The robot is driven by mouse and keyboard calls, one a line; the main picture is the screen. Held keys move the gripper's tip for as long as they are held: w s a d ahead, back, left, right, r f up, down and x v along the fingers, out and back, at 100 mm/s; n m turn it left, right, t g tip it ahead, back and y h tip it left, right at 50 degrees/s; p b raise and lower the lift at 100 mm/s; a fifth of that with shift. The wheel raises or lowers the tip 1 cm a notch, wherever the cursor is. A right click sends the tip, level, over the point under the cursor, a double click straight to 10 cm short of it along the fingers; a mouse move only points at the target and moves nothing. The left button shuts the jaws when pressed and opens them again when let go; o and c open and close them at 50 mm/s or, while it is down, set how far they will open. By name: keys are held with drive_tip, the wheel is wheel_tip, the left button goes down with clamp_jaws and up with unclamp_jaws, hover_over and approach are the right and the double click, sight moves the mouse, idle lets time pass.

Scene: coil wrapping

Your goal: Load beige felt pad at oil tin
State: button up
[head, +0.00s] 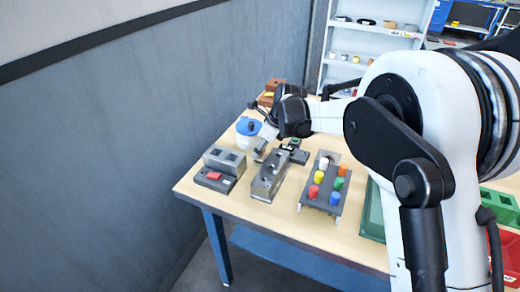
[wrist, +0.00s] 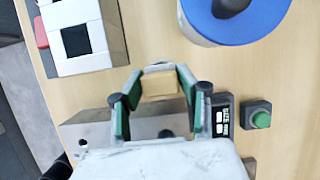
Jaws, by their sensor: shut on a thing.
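My gripper (wrist: 158,88) is shut on the beige felt pad (wrist: 158,84), which sits between the green-lined fingertips. In the head view my gripper (head: 263,145) is over the left part of the table, and the pad cannot be made out there. A white round tin with a blue lid and dark knob, seemingly the oil tin (wrist: 258,20), stands just beyond the fingertips to the upper right in the wrist view. In the head view this tin (head: 247,128) is just left of my gripper, partly behind it. The pad and the tin are apart.
A grey block with square sockets and a red part (head: 221,165) stands at the left. A grey fixture (head: 268,180) lies below my gripper. A rack with several coloured pegs (head: 325,190) is to the right. A green button (wrist: 261,119) sits near the right finger.

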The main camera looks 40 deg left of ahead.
drive_tip(key=shift+f+b, duration=0.55)
drive_tip(key=shift+b, duration=0.15)
idle(2.2)
drive_tip(key=shift+r, duration=0.1)
drive_tip(key=shift+r+p, duration=1.25)
drive_tip(key=shift+r, duration=2.2)
